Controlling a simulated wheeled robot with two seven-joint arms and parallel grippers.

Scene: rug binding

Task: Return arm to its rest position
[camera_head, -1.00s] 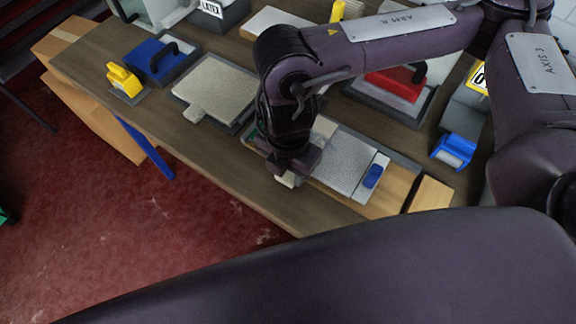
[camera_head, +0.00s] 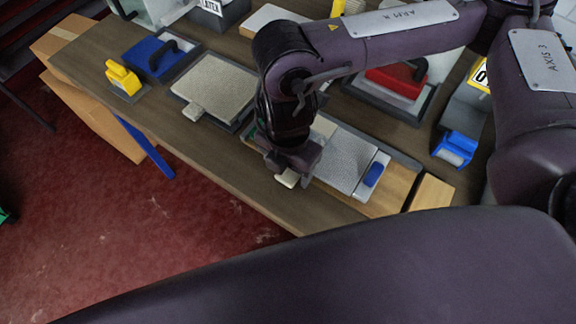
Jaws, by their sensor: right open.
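My right arm (camera_head: 400,30) comes in from the right and bends down over the workbench (camera_head: 225,155). My right gripper (camera_head: 288,180) is low near the bench's front edge, at the left end of a wooden board with a grey textured pad (camera_head: 338,158). The jaws are open; a small pale piece shows at the fingertips, and I cannot tell whether it is a finger pad or a separate thing. My left gripper is not in view.
A beige tabbed pad (camera_head: 213,88) in a dark tray lies left of my arm. A blue-handled block (camera_head: 152,58), a yellow clamp (camera_head: 123,78), a red block (camera_head: 396,80) and a blue-and-grey block (camera_head: 455,148) stand on the bench. Red floor (camera_head: 130,240) lies in front.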

